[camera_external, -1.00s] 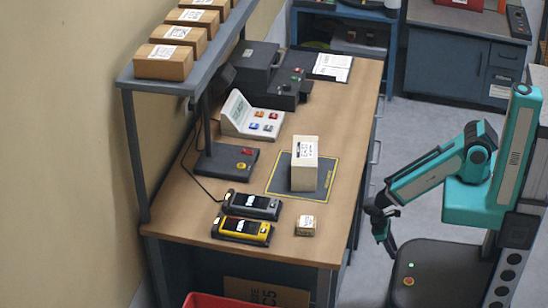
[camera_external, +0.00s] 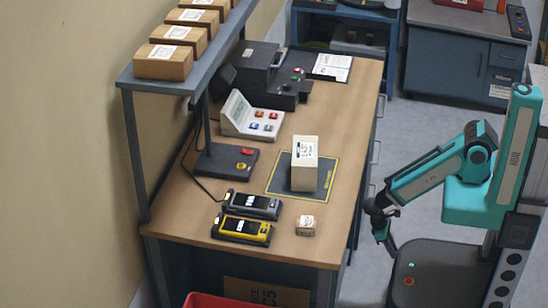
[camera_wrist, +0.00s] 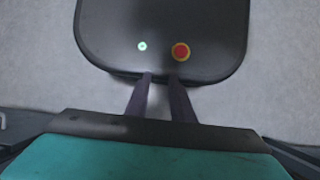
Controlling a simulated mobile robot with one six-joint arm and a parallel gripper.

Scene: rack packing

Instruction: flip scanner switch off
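A dark stand base (camera_external: 226,161) with a post stands on the bench. It carries a red control (camera_external: 247,151) and a yellow control (camera_external: 241,166); I cannot tell the switch position. A grey handheld scanner (camera_external: 252,205) and a yellow handheld scanner (camera_external: 242,230) lie side by side at the bench's near end. My gripper (camera_external: 388,246) hangs to the right of the bench, away from all of these. In the wrist view its two fingers (camera_wrist: 160,79) are apart with nothing between them, over my base.
A white box (camera_external: 304,165) stands on a yellow-edged dark mat (camera_external: 281,188). A small box (camera_external: 305,225) sits near the bench's right edge. A button console (camera_external: 252,116) and a dark machine (camera_external: 272,75) stand behind. A shelf (camera_external: 212,62) with cartons overhangs the left side.

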